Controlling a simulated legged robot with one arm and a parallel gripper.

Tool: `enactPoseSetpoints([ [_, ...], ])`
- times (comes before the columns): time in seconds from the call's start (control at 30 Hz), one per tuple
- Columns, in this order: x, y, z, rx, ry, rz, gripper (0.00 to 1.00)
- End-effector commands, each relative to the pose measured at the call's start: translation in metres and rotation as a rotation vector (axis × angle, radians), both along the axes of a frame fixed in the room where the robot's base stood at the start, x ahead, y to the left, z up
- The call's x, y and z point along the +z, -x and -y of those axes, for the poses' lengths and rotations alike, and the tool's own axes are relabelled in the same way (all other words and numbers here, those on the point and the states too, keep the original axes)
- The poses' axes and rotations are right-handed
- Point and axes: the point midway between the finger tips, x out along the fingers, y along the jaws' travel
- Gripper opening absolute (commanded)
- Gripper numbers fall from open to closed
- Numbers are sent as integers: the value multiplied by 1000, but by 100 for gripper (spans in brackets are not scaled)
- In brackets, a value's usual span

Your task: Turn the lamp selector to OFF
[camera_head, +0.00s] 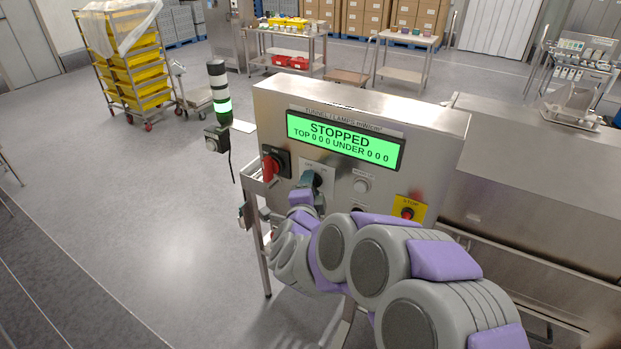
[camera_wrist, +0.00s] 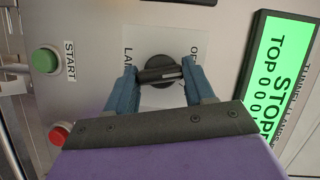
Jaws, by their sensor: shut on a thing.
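The lamp selector (camera_wrist: 160,73) is a black round knob with a raised bar, on a pale plate (camera_wrist: 150,40) in the wrist view. Its bar lies nearly level in that picture, with a pale mark on its right half. Letters starting "OF" (camera_wrist: 194,54) stand to the right, partly hidden by a finger, and letters starting "LA" stand to the left. My gripper (camera_wrist: 160,75) is shut on the knob, one blue finger at each end of the bar. In the head view my gripper (camera_head: 308,190) is at the plate and hides the knob.
The panel display (camera_head: 345,138) reads STOPPED. A red switch (camera_head: 272,166) is left of the selector; a pale button (camera_head: 361,186) and a yellow-backed red stop button (camera_head: 407,213) are right. The wrist view shows a green START button (camera_wrist: 46,60) and a red button (camera_wrist: 59,133).

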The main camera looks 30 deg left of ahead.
Motion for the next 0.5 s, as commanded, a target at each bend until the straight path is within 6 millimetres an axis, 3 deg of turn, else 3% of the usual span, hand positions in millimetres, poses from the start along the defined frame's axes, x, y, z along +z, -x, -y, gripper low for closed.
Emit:
enactPoseSetpoints([
  [0.5,-3,1,-1,2,259,-30,23],
])
